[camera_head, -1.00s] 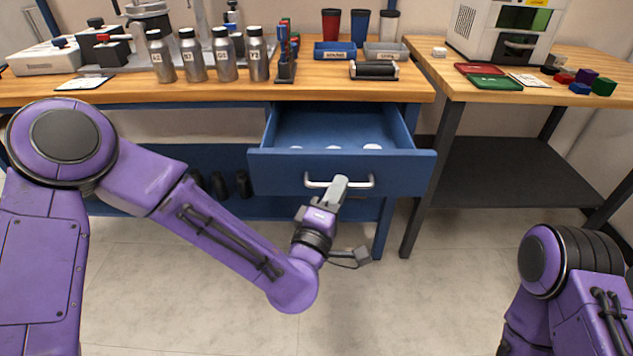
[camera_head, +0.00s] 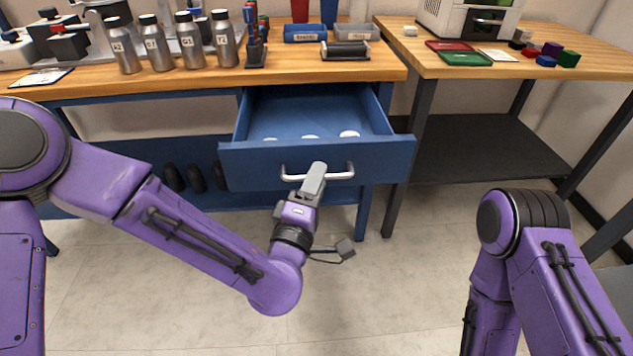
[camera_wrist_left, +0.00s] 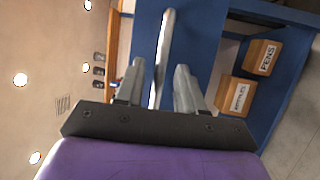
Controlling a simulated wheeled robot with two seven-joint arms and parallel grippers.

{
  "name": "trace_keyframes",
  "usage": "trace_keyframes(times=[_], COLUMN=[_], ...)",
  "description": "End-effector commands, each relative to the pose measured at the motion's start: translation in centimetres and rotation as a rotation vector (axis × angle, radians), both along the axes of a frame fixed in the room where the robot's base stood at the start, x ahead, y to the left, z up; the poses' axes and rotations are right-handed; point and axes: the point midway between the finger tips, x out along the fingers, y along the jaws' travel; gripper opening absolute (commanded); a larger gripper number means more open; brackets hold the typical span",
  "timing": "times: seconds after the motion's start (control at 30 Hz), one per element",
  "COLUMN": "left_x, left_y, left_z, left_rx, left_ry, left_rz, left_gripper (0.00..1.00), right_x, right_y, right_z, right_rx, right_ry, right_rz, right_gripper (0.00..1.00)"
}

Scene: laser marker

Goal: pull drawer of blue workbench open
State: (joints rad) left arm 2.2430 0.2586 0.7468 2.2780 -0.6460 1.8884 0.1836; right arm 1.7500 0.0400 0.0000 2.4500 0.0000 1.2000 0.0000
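The blue workbench (camera_head: 176,146) has a wooden top. Its blue drawer (camera_head: 240,164) stands pulled out, with its inside visible and several white round items on its floor. A silver bar handle (camera_head: 340,176) crosses the drawer front. My left gripper (camera_head: 315,172) is at the middle of this handle. In the left wrist view, the handle (camera_wrist_left: 162,55) runs between the two fingers of my left gripper (camera_wrist_left: 158,85). The fingers are apart, with a narrow gap showing on each side of the bar. My right arm shows at lower right; its gripper is out of view.
A second wooden table (camera_head: 560,80) stands at right. Brown boxes, one labelled PENS (camera_wrist_left: 263,58), show in the wrist view. The floor before the drawer is clear.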

Motion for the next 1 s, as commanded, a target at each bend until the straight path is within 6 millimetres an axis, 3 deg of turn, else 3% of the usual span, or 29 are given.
trace_keyframes(times=[0.17,0.37,0.47,0.53,0.7,1.0], left_x=[-0.9,-5.6,-8.0,-8.5,-9.6,-10.0], left_y=[0.2,1.5,2.1,2.2,2.6,2.9], left_z=[-0.2,-1.2,-0.9,-0.7,-1.3,-1.8], left_rx=[0.001,0.004,0.009,0.01,0.008,0.0], left_ry=[0.0,0.002,0.001,0.001,0.0,0.0], left_rz=[-0.002,-0.005,-0.005,-0.004,-0.002,0.0], left_gripper=[0.38,0.38,0.38,0.38,0.38,0.38], right_x=[0.0,0.0,0.0,0.0,0.0,0.0], right_y=[0.0,0.0,0.0,0.0,0.0,0.0], right_z=[-0.1,-0.6,1.1,2.7,4.4,4.5], right_rx=[0.0,0.0,0.0,0.0,0.0,0.0], right_ry=[0.0,0.0,0.0,0.0,0.0,0.0], right_rz=[0.0,0.0,0.0,0.0,0.0,0.0], right_gripper=[0.43,0.43,0.43,0.43,0.43,0.43])
